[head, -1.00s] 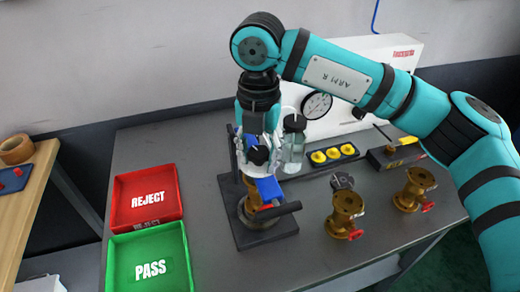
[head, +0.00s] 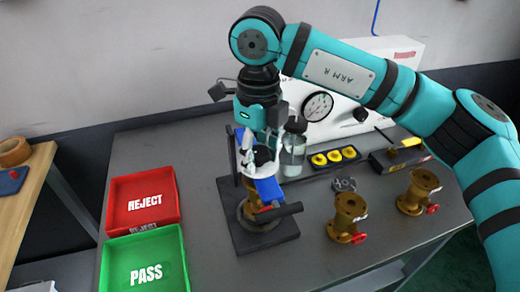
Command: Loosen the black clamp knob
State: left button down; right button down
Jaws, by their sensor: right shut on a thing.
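The black clamp knob (head: 263,155) sits at the top of the clamp stand (head: 268,238), above a blue part (head: 269,190) and a brass valve body (head: 250,209) held in the stand. My right gripper (head: 262,160) points down from above. Its pale fingers are shut around the knob and hide part of it. My left gripper is out of view.
A clear bottle (head: 293,158) stands close to the right of my gripper. Behind it are a white gauge box (head: 345,85) and a black tray (head: 350,160) of yellow parts. Two brass valves (head: 346,215) (head: 417,192) stand right. Red REJECT (head: 143,200) and green PASS (head: 147,265) bins are left.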

jog(key=c, duration=0.8)
grip_release()
jog(key=shift+s+d+f, duration=0.1)
jog(key=shift+f, duration=0.05)
jog(key=shift+c, duration=0.2)
